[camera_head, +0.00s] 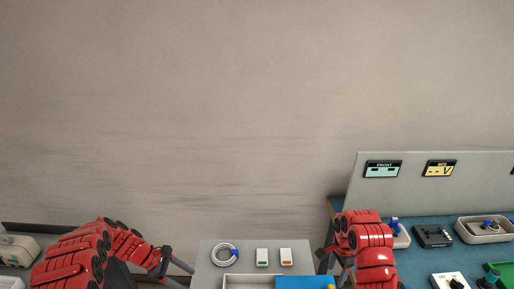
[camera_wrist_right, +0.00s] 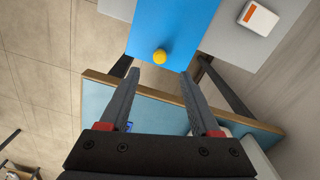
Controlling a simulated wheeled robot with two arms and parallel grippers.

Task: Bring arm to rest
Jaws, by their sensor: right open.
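My right gripper (camera_head: 333,262) is beside the right end of the small grey table, near the edge of the blue-topped bench. The right wrist view shows its two grey fingers (camera_wrist_right: 160,73) wide apart with nothing between them. Beyond the fingertips lies a blue panel with a yellow knob (camera_wrist_right: 160,56). My left gripper (camera_head: 177,271) is at the left of the small grey table, its fingers apart and nothing seen between them. Both red arms are low in the head view.
The small grey table (camera_head: 209,262) carries a white ring (camera_head: 224,255), two small white boxes (camera_head: 262,257) (camera_head: 286,257) and a blue panel (camera_head: 300,283). The right bench has a grey backboard (camera_head: 420,195), a black device (camera_head: 433,237) and a tray (camera_head: 462,232). A wall stands behind.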

